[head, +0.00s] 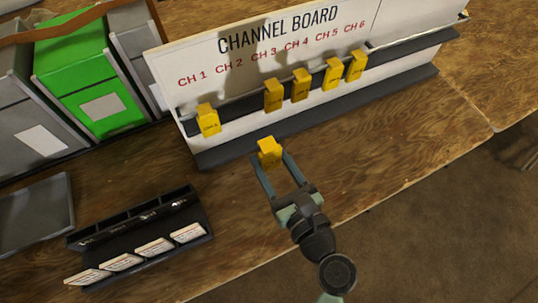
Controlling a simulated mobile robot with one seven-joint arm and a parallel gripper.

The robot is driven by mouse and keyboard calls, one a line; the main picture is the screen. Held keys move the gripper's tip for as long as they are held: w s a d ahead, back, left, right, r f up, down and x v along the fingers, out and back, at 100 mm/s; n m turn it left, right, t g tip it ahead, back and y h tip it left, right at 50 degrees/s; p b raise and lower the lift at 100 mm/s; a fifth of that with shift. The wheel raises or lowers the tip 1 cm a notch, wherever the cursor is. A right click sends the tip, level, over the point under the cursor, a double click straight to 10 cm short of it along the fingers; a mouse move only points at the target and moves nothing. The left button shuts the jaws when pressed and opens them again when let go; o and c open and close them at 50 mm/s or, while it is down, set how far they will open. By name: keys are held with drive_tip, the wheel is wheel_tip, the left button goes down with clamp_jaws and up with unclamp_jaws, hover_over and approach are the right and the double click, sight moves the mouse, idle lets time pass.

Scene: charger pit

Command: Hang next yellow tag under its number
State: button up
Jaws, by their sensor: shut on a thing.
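The channel board (205,57) stands at the back of the bench, with red labels CH 1 to CH 6 and a dark rail (238,108) below them. Several yellow tags hang on the rail: one at the left (208,121) near CH 1, the others toward the right, such as the one near CH 3 (273,97) and the one near CH 6 (356,66). A wider bare stretch of rail lies below CH 2. My gripper (270,163) is shut on another yellow tag (269,151), in front of the board and apart from the rail. Its number is unreadable.
A dark rack (140,226) with several white cards stands on the bench at front left. A grey tray (38,213) lies at the left edge. Green (88,85) and grey bins stand at back left. The bench right of my gripper is clear up to its front edge.

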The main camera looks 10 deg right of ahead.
sight(244, 112)
drive_tip(key=shift+x, duration=0.8)
drive_tip(key=shift+r+b+x, duration=0.25)
drive_tip(key=shift+b+x, duration=0.05)
drive_tip(key=shift+x, duration=1.75)
drive_tip(key=shift+r+b+x, duration=0.3)
drive_tip(key=shift+x, duration=1.7)
drive_tip(key=shift+r+b+x, duration=0.25)
drive_tip(key=shift+b+x, duration=0.05)
drive_tip(key=shift+x, duration=1.75)
drive_tip(key=shift+w+f+b, duration=0.15)
drive_tip(key=shift+f+b, duration=0.2)
drive_tip(key=shift+f, duration=0.25)
drive_tip(key=o, duration=1.3)
drive_tip(key=shift+o, duration=0.2)
drive_tip(key=shift+d, duration=0.1)
drive_tip(key=v, duration=1.3)
